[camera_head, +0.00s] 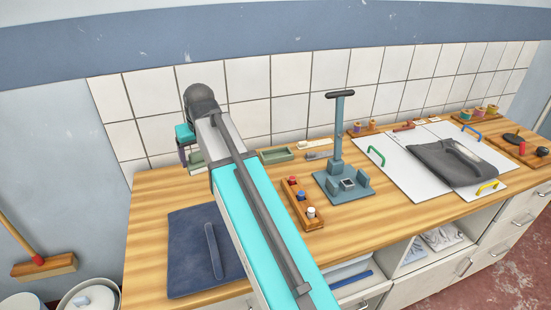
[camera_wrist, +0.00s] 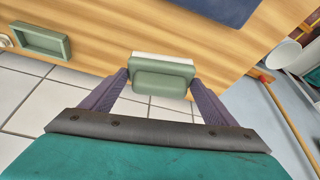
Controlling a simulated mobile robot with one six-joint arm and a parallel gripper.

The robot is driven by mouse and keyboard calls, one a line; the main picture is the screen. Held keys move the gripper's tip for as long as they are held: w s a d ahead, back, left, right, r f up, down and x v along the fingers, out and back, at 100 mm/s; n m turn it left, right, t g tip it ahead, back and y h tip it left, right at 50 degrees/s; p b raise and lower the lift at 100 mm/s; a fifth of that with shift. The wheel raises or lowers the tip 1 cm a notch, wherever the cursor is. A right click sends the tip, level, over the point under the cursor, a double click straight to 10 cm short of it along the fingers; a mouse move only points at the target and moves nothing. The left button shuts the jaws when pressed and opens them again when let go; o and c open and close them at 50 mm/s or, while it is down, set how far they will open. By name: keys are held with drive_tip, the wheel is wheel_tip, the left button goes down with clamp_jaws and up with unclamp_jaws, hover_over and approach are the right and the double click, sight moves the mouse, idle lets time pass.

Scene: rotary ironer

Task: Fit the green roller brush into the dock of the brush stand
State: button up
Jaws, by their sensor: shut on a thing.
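The green roller brush is a pale green block with a white strip along its far side, and it sits between the purple fingers of my gripper (camera_wrist: 159,79) in the wrist view. My gripper is shut on the green roller brush (camera_wrist: 164,80). In the head view the brush (camera_head: 196,160) shows as a small green piece below the wrist, at the back left of the counter; the arm partly hides it. The brush stand (camera_head: 337,140) is a blue-grey post with a top bar on a square base. Its dock (camera_head: 347,184) is a small square socket on that base, apart from the brush.
A green tray (camera_head: 277,155) lies near the tiled wall. A wooden rack (camera_head: 302,205) with several small bottles stands left of the stand. A blue folded cloth (camera_head: 195,250) lies front left. A white board (camera_head: 405,180) with a dark garment (camera_head: 455,162) is on the right.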

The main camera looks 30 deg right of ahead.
drive_tip(key=w+d+m, duration=0.1)
drive_tip(key=w+d, duration=0.3)
drive_tip(key=d, duration=1.1)
drive_tip(key=m+h+b, duration=0.1)
hover_over(276, 155)
drive_tip(key=s, duration=0.1)
drive_tip(key=shift+s+a+r, duration=0.1)
drive_tip(key=shift+a+r, duration=0.15)
drive_tip(key=shift+r, duration=0.15)
drive_tip(key=shift+a, duration=0.1)
wheel_tip(276, 155, down, 6)
drive_tip(key=p, duration=0.1)
drive_tip(key=shift+f, duration=0.15)
drive_tip(key=shift+f+p, duration=0.65)
drive_tip(key=shift+f, duration=1.15)
drive_tip(key=shift+f, duration=0.15)
